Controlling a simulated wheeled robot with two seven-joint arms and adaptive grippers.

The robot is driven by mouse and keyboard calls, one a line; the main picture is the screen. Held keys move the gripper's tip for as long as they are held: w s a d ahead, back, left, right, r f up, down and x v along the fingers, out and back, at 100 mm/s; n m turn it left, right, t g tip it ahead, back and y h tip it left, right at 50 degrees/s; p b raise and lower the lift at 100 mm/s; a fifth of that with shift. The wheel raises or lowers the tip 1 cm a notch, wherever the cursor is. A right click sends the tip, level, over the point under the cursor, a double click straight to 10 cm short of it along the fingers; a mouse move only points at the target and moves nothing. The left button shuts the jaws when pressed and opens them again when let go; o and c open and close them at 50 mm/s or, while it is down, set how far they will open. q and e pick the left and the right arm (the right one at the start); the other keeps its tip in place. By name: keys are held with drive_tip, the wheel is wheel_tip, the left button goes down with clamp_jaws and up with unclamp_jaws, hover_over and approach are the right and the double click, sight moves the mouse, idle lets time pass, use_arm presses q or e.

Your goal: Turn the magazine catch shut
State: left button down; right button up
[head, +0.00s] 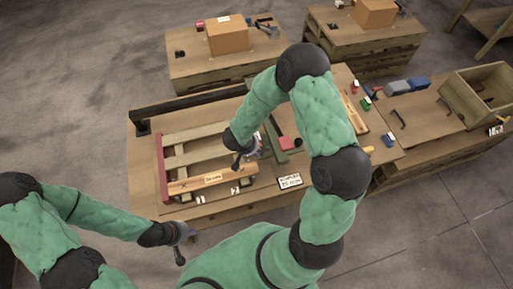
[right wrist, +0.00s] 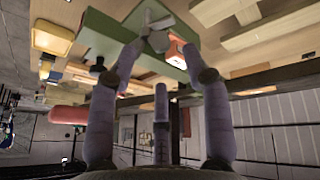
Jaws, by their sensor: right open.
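A green plate (head: 272,140) stands on the main table, partly hidden behind my right arm in the head view. A red block (head: 288,143) is beside it. In the right wrist view a small grey cross-shaped piece, seemingly the catch (right wrist: 158,24), sits at the green plate (right wrist: 105,36), near the red block (right wrist: 177,53). My right gripper (right wrist: 160,50) is open, its fingertips on either side of the grey piece; contact cannot be told. In the head view it (head: 242,160) is small and dark. My left gripper (head: 182,244) hangs off the table's front edge; its jaws are unclear.
A wooden frame with a red end rail (head: 162,172) and a labelled wooden bar (head: 211,179) lies left of my right gripper. A printed sign (head: 290,181) is near the front. An open wooden crate (head: 449,101) stands at the right. Cardboard boxes sit on tables behind.

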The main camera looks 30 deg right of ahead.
drive_tip(key=b+x, duration=0.1)
drive_tip(key=x, duration=0.4)
drive_tip(key=shift+d+f, duration=0.2)
drive_tip(key=shift+f, duration=0.15)
